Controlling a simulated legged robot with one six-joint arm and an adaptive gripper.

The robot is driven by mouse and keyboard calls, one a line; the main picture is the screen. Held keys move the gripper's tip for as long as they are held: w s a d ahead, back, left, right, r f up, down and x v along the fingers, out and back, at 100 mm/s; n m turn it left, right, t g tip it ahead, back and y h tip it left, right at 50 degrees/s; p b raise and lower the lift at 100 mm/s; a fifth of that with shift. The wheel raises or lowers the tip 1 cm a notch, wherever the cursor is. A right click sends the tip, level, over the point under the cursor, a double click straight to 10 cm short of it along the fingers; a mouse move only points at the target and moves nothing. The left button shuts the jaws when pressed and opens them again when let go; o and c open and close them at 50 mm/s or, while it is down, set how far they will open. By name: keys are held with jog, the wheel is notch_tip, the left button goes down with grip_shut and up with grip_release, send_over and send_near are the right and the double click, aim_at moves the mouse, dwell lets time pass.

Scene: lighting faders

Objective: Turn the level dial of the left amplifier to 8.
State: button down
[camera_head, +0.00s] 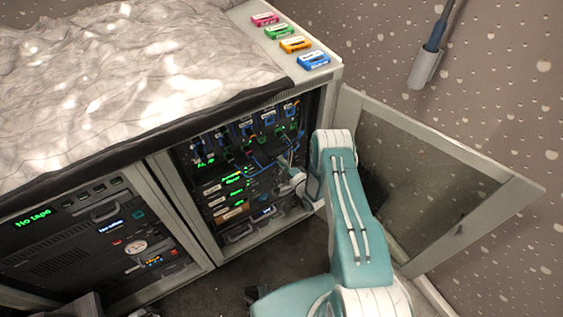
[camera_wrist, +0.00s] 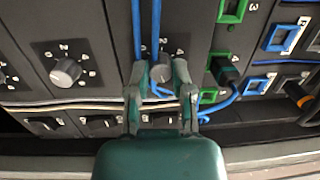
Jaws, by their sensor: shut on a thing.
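In the wrist view, my gripper (camera_wrist: 160,78) has its two fingers on either side of a grey dial (camera_wrist: 162,71) on a dark panel and is shut on it. Blue cables pass in front of this dial, and its pointer and most of its scale are hidden. A second grey dial (camera_wrist: 66,72) with white numbers around it sits to the left, untouched. I cannot tell from the labels which amplifier each dial belongs to. In the head view, my gripper (camera_head: 291,184) reaches into the open equipment rack (camera_head: 215,243); the dial is too small to make out there.
Blue cables and green-framed sockets (camera_wrist: 232,10) crowd the right side of the wrist view. A row of switches (camera_wrist: 103,125) lies below the dials. In the head view, the open rack door (camera_head: 440,185) stands right of my arm. Colored cassettes (camera_head: 295,44) lie on top.

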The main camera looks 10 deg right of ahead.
jog(key=shift+s+f+m, duration=0.15)
jog(key=shift+f+m, duration=0.2)
jog(key=shift+m, duration=0.35)
jog(key=c, duration=0.6)
grip_release()
jog(key=shift+o, duration=0.5)
jog(key=shift+r, duration=0.1)
jog(key=shift+d, duration=0.1)
jog(key=v, duration=1.1)
jog(key=shift+s, duration=0.4)
